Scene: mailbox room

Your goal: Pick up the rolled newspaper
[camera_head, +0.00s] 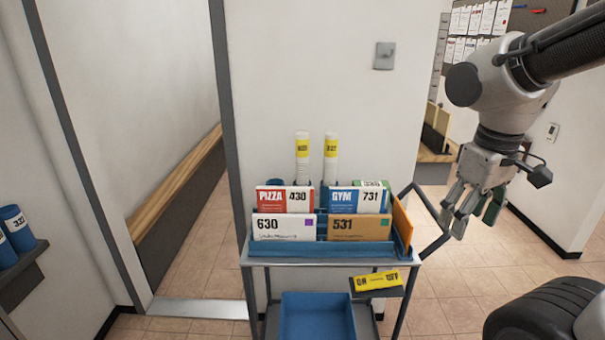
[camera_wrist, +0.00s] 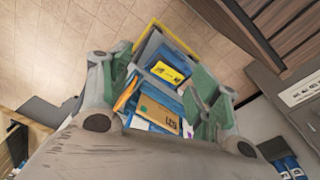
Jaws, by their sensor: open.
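Two upright white rolls with yellow bands stand at the back of the cart's blue rack in the head view, a left roll (camera_head: 303,172) and a right roll (camera_head: 331,172). Their lower ends are hidden behind the cards. They look like rolled papers, but I cannot tell which is the newspaper. My gripper (camera_head: 468,208) is open and empty, to the right of the cart and apart from the rolls, with fingers pointing down. In the wrist view my gripper (camera_wrist: 162,85) has its fingers spread, with the cart visible between them. I cannot make out the rolls there.
The cart (camera_head: 377,258) holds cards, an orange envelope (camera_head: 402,222), a yellow ON/OFF tag (camera_head: 377,281) and a lower blue bin (camera_head: 317,317). Its handle (camera_head: 437,215) juts right. Blue numbered rolls (camera_head: 17,228) sit on a shelf at left. A wall (camera_head: 330,80) stands behind the cart.

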